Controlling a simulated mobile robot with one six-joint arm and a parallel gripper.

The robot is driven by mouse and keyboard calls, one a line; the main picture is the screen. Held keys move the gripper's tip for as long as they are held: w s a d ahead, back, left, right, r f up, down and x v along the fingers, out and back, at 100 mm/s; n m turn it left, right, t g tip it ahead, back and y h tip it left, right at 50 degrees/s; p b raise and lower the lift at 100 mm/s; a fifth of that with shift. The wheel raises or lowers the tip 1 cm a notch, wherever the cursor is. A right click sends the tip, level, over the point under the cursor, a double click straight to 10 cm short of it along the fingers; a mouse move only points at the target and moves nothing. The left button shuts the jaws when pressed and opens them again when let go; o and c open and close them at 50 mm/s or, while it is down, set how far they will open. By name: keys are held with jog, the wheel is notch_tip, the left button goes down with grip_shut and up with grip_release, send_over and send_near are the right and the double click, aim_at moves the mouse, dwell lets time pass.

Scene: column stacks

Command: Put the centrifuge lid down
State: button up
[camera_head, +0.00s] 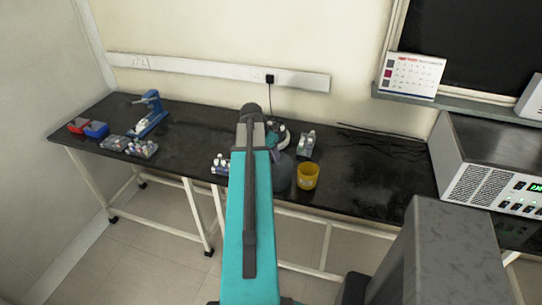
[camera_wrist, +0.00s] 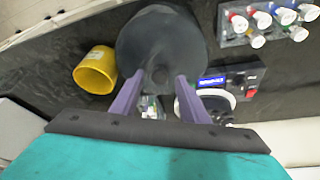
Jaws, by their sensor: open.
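The centrifuge lid is a dark grey round disc (camera_wrist: 160,35) with a small knob in the wrist view. In the head view it shows as a grey shape (camera_head: 284,173) near the bench's front edge, partly hidden by my arm. My gripper (camera_wrist: 160,76) is open, with its two purple fingers apart on either side of the lid's knob. I cannot tell whether they touch it, or whether the lid rests flat on the bench. The centrifuge (camera_wrist: 226,92), with a blue display and red button, is partly hidden behind my fingers; it also shows in the head view (camera_head: 281,134).
A yellow cup (camera_head: 308,177) stands close beside the lid. A rack of capped vials (camera_wrist: 265,28) is on its other side. Another small rack (camera_head: 306,146) stands behind the cup. A large instrument (camera_head: 490,168) is at the right. Bench space right of the cup is clear.

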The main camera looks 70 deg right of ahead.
jog(key=b+v, duration=0.2)
jog(key=v, duration=0.8)
jog(key=shift+r, duration=0.4)
jog(key=shift+w+a, duration=0.1)
jog(key=shift+a, duration=0.05)
dwell(0.4)
jog(key=w+a+f+n+y, duration=0.2)
jog(key=w+a+f+n, duration=0.2)
jog(key=w+a+f, duration=0.65)
jog(key=w+a+f+n+y, duration=0.1)
jog(key=w+a+f+n, duration=0.5)
jog(key=a+f, duration=0.7)
jog(key=w+a+f+n+g+y, duration=0.15)
jog(key=a+f+n, duration=0.25)
jog(key=a+f, duration=1.05)
jog(key=s+a+f+n+g, duration=0.1)
jog(key=s+a+f, duration=0.3)
jog(key=a, duration=0.4)
jog(key=s+a+f+n, duration=0.4)
jog(key=s+a, duration=0.2)
jog(key=a, duration=0.1)
jog(key=s+a+f+n+g, duration=0.1)
jog(key=s+a+f+n, duration=0.1)
jog(key=s+a+f, duration=0.2)
jog(key=s+a, duration=0.2)
jog(key=a, duration=0.2)
jog(key=shift+a+n+g, duration=0.35)
jog(key=shift+n, duration=0.05)
jog(key=shift+w, duration=0.1)
